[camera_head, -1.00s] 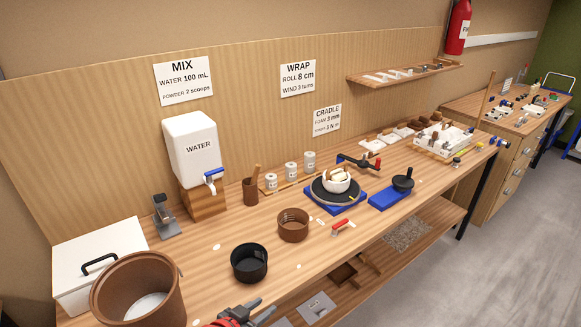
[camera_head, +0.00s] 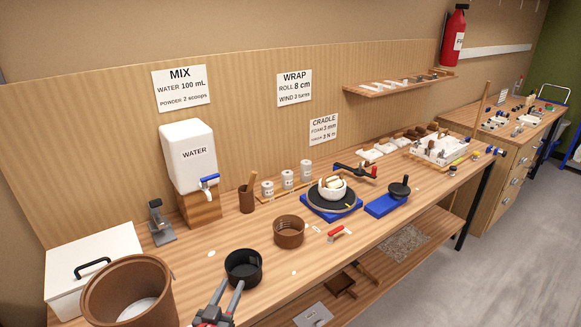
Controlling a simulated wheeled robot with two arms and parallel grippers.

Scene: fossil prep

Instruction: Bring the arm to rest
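My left gripper (camera_head: 231,287) shows at the bottom edge of the head view, over the front edge of the workbench (camera_head: 190,262). Its two grey fingers are apart with nothing between them, and they point toward the black bowl (camera_head: 244,268). The tips look close to the bowl's near side; I cannot tell whether they touch it. Most of the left arm is below the picture. My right gripper is not in view.
A large brown bucket (camera_head: 98,290) and a white lidded box (camera_head: 63,295) stand at the left. A brown bowl (camera_head: 289,232), a blue-based turntable (camera_head: 316,207) and a water tank (camera_head: 186,150) stand further back. A lower shelf (camera_head: 290,308) lies under the bench.

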